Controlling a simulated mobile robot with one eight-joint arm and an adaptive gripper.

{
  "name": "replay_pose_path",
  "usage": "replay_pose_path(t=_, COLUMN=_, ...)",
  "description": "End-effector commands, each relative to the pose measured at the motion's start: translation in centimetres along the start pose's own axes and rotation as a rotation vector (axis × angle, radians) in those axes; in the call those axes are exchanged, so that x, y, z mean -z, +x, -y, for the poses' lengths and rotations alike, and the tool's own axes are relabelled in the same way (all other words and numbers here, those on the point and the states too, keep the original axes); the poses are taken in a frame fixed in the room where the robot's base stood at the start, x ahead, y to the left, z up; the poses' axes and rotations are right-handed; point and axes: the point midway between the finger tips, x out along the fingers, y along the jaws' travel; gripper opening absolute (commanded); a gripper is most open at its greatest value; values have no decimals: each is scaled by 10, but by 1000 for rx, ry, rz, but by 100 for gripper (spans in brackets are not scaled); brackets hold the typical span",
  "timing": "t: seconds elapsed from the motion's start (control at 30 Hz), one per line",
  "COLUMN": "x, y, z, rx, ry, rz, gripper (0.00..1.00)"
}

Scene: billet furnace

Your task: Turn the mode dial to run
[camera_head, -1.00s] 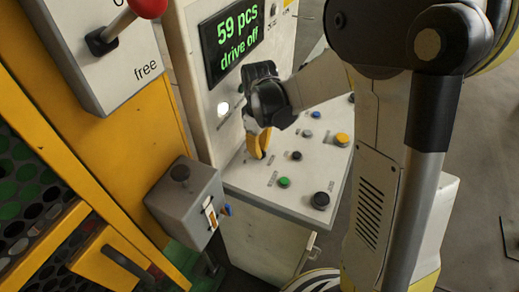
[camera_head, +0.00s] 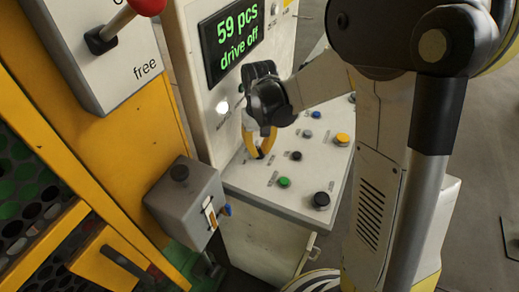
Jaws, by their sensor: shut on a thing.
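My gripper (camera_head: 260,146) is at the sloped white control console, its yellow fingers reaching down to the panel just below the screen's wall. The fingers are shut at the mode dial, which is hidden behind them and the dark gripper body. The dial's pointer and its labels cannot be read. The screen (camera_head: 231,40) above reads "59 pcs" and "drive off" in green.
The console panel (camera_head: 262,190) carries green, black, blue and yellow buttons close to the fingers. At left stand a grey box with a red-knobbed lever (camera_head: 125,25) marked "free" and a small grey switch box (camera_head: 185,200) on the yellow frame.

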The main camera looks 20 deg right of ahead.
Motion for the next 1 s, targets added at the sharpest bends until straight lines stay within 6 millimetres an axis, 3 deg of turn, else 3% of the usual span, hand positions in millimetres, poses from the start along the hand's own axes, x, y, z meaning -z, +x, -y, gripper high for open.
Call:
replay_pose_path(t=0.57, x=0, y=0, z=0, rx=0, ry=35, rz=1, gripper=0)
replay_pose_path(t=0.6, x=0, y=0, z=0, rx=0, ry=34, rz=1, gripper=19)
replay_pose_path(t=0.67, x=0, y=0, z=0, rx=0, ry=34, rz=1, gripper=33)
replay_pose_path(t=1.0, x=0, y=-3, z=0, rx=0, ry=34, rz=0, gripper=33)
